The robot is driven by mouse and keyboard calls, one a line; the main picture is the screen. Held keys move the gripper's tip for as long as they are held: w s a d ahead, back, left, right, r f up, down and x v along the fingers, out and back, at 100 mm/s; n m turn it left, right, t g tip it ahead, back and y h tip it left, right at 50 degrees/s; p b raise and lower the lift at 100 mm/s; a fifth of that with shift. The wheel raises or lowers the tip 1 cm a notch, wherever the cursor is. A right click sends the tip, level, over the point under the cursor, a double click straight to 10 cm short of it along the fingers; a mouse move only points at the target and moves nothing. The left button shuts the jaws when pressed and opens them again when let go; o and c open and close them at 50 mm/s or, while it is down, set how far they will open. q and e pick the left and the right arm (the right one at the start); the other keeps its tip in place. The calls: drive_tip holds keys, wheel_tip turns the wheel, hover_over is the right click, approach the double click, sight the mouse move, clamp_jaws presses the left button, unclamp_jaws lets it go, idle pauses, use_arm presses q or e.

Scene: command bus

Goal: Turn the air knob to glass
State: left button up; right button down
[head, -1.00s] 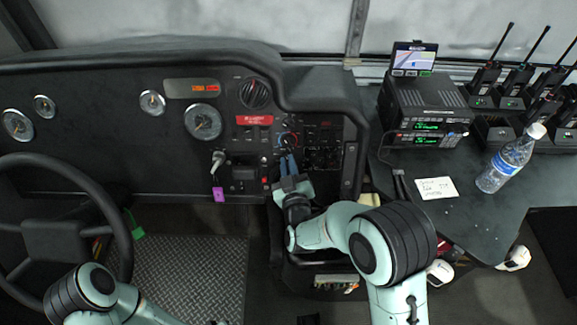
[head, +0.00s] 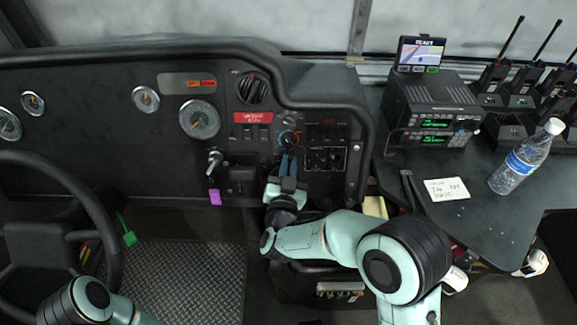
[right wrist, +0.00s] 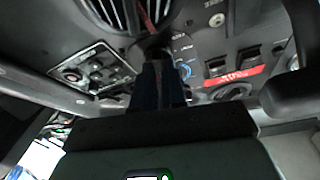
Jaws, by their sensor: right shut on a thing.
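A round vent (head: 252,88) and red label (head: 253,118) sit above the knob. A radio stack (head: 432,105) and water bottle (head: 522,160) stand on the desk at right.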

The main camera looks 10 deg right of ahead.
use_arm(q)
drive_tip(key=shift+s+f, duration=0.1)
idle(0.4)
use_arm(e)
drive_tip(key=c, duration=1.2)
unclamp_jaws()
drive_tip(key=shift+s, duration=0.1)
use_arm(q)
drive_tip(key=shift+w+d+r+p, duration=0.15)
drive_tip(key=shift+d+r+p, duration=0.1)
drive_tip(key=shift+r+p, duration=0.35)
drive_tip(key=shift+w+d+r+p, duration=0.15)
drive_tip(key=shift+d+r+p, duration=0.1)
drive_tip(key=shift+r, duration=0.5)
use_arm(e)
drive_tip(key=shift+v, duration=6.6)
drive_tip(key=shift+a, duration=0.1)
